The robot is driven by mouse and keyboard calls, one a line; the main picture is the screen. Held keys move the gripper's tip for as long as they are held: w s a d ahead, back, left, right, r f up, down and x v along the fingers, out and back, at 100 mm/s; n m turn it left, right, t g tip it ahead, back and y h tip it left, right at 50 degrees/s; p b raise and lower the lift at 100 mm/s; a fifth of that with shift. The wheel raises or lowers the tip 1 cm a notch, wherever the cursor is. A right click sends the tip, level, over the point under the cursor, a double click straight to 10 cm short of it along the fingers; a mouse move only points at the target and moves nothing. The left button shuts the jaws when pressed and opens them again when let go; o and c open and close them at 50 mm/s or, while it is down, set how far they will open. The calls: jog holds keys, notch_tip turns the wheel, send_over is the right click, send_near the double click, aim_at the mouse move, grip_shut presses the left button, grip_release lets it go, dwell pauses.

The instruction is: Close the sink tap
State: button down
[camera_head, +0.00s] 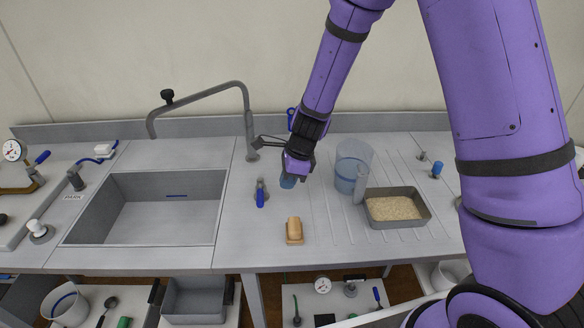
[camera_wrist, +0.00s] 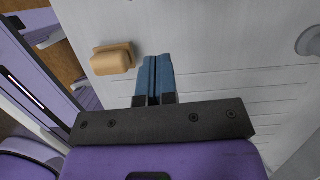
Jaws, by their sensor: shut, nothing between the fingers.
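The sink tap (camera_head: 247,120) is a grey, bent spout rising from the counter at the right of the sink (camera_head: 150,225). Its outlet hangs over the sink's back left, with a black knob (camera_head: 167,97) on top there. A small metal valve with a blue lever (camera_head: 260,194) stands on the counter in front of the tap; its blue end points toward the front. I cannot tell whether it works the tap. My gripper (camera_head: 287,182) is just right of the valve, apart from it and pointing down. Its blue fingers (camera_wrist: 153,75) are shut and empty in the wrist view.
A tan block (camera_head: 294,230) lies in front of my gripper, also in the wrist view (camera_wrist: 112,58). A clear beaker (camera_head: 352,165) and a grey tray of grain (camera_head: 393,207) stand to the right.

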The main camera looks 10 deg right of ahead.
aim_at(260, 194)
jog(key=x, duration=0.3)
jog(key=a, duration=0.2)
jog(key=shift+w+a, duration=0.15)
jog(key=shift+a, duration=0.1)
jog(key=shift+w+a+f, duration=0.15)
jog(key=shift+a+f, duration=0.05)
jog(key=shift+a, duration=0.45)
jog(key=shift+a, duration=0.35)
jog(key=shift+d, duration=0.15)
